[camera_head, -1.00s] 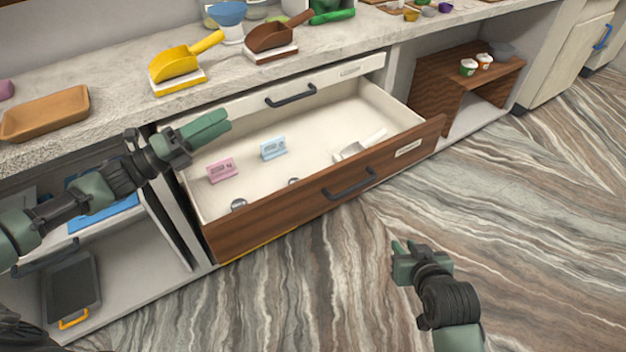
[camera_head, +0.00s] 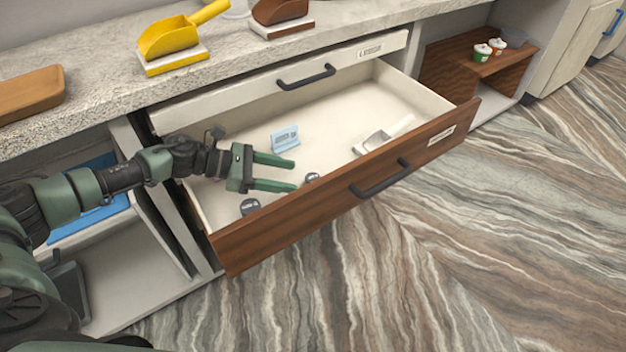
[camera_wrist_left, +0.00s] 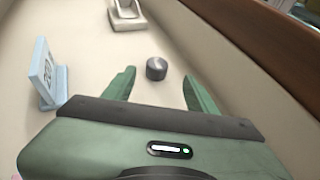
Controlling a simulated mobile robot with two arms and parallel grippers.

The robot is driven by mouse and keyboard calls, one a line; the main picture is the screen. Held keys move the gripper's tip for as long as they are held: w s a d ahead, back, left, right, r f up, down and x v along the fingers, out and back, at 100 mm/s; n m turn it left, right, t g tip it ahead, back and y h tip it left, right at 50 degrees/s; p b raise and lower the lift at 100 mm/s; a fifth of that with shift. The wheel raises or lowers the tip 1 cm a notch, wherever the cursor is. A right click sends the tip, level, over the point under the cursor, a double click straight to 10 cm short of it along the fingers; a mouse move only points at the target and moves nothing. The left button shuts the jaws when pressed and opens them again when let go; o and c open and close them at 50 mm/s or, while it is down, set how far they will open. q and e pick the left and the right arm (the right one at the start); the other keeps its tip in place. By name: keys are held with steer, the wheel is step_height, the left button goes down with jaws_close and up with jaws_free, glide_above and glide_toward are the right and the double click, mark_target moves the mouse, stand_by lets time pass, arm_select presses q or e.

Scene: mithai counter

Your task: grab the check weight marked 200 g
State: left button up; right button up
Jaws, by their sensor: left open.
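Two small dark round weights lie in the open drawer (camera_head: 345,112). One weight (camera_head: 250,206) is near the drawer's front left corner. The other weight (camera_head: 312,178) is farther right, near the front wall. A single weight (camera_wrist_left: 156,68) shows in the left wrist view, ahead of and between the fingertips, apart from them. I cannot read its marking. A light blue label stand (camera_head: 285,138) stands behind the weights. My left gripper (camera_head: 294,175) is open and empty over the drawer, its fingers pointing right. My right gripper is out of view.
The counter (camera_head: 100,68) with a yellow scoop (camera_head: 170,38) is above and behind.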

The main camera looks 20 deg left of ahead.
mark_target(307, 178)
arm_select(q)
steer(key=x, duration=0.5)
steer(key=shift+w+d+f, duration=0.15)
steer(key=shift+w+d, duration=0.1)
steer(key=shift+w, duration=0.1)
jaws_close()
